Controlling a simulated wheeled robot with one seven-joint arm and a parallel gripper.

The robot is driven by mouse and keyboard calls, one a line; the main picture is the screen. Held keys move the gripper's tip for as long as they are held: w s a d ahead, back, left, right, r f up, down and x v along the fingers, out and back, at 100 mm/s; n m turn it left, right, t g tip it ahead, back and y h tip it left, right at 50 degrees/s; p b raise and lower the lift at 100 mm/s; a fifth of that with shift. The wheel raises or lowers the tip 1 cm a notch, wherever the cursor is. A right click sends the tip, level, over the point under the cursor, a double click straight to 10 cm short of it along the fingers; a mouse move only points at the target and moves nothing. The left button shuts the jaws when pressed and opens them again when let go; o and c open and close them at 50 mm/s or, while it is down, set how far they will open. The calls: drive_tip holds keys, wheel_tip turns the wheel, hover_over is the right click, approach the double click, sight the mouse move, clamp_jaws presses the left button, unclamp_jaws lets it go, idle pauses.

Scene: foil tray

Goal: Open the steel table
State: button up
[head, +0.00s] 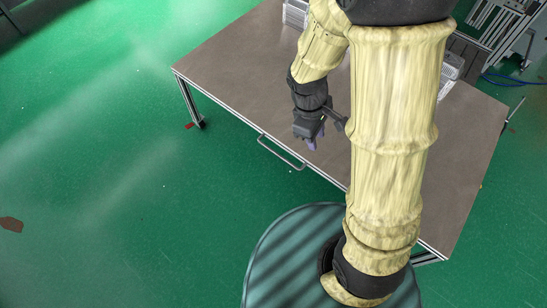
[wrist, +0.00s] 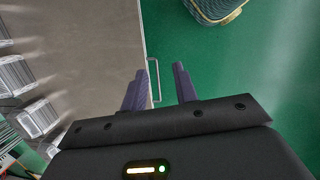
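The steel table (head: 240,75) has a flat grey-brown top and metal legs. A silver bar handle (head: 281,153) stands out from its front edge. In the wrist view the tabletop (wrist: 95,50) fills the left side, and the handle (wrist: 153,80) shows along its edge. My gripper (head: 312,140) is above the table near that edge, a little to the right of and behind the handle in the head view. In the wrist view my gripper (wrist: 160,82) has its two purple fingers apart, with the handle seen between them. I cannot tell whether they touch it.
Foil trays (wrist: 38,117) stand on the far part of the table, partly hidden by my arm in the head view. Green floor (head: 110,190) is open to the left and in front. Dark equipment (head: 490,30) stands behind the table at the right.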

sight(274, 151)
drive_tip(key=w+a+f+n+t+h+b, duration=0.1)
drive_tip(key=a+f+n+t+b, duration=0.3)
drive_tip(key=f+n, duration=0.7)
drive_tip(key=w+a+f+n+t+h+b, duration=0.1)
drive_tip(key=a+f+n+t+h+b, duration=0.2)
drive_tip(key=a+f+n+b, duration=0.5)
drive_tip(key=w+a+f+n+t+h+b, duration=0.1)
drive_tip(key=a+f+n+t+h+b, duration=0.2)
drive_tip(key=a+f+n, duration=0.6)
wheel_tip(274, 151, down, 8)
drive_tip(key=n+t+b, duration=0.2)
drive_tip(key=n+b, duration=0.1)
drive_tip(key=n, duration=0.3)
drive_tip(key=shift+w+a+r+n+t, duration=0.15)
drive_tip(key=shift+w+a+n+t, duration=0.05)
drive_tip(key=shift+w+n+t, duration=0.1)
drive_tip(key=b+x, duration=0.1)
drive_tip(key=x, duration=0.7)
drive_tip(key=b+x, duration=0.2)
drive_tip(key=x, duration=0.7)
drive_tip(key=shift+w+d+r, duration=0.15)
drive_tip(key=shift+w+d, duration=0.05)
clamp_jaws()
